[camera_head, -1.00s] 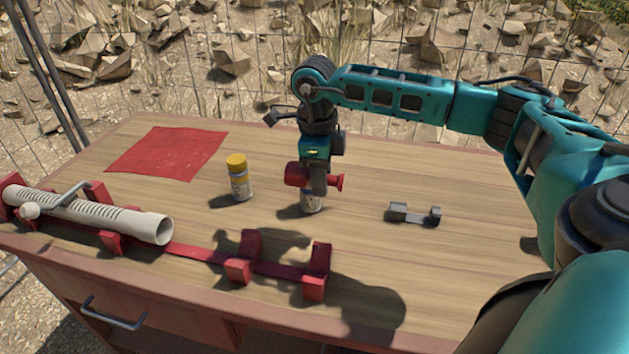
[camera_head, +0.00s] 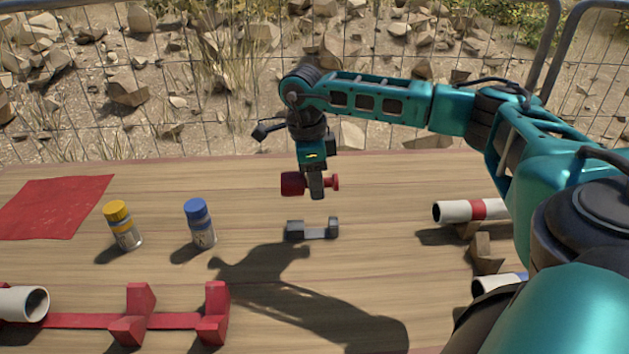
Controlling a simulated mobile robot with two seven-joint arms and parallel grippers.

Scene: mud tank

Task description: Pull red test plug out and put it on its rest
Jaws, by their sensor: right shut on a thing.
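The red test plug (camera_head: 292,184) is held in my right gripper (camera_head: 316,190), which is shut on it. The plug lies level, with its wide red end to the left of the fingers and a small red knob to the right. It hangs in the air above the dark grey rest (camera_head: 312,230), a small two-post cradle on the wooden table. There is a visible gap between plug and rest. My left gripper is not in view.
A yellow-capped bottle (camera_head: 122,226) and a blue-capped bottle (camera_head: 199,223) stand left of the rest. A red rack (camera_head: 180,321) with a white pipe (camera_head: 22,304) is at front left. A red cloth (camera_head: 52,207) lies behind. A red-banded pipe (camera_head: 470,210) lies at right by my arm.

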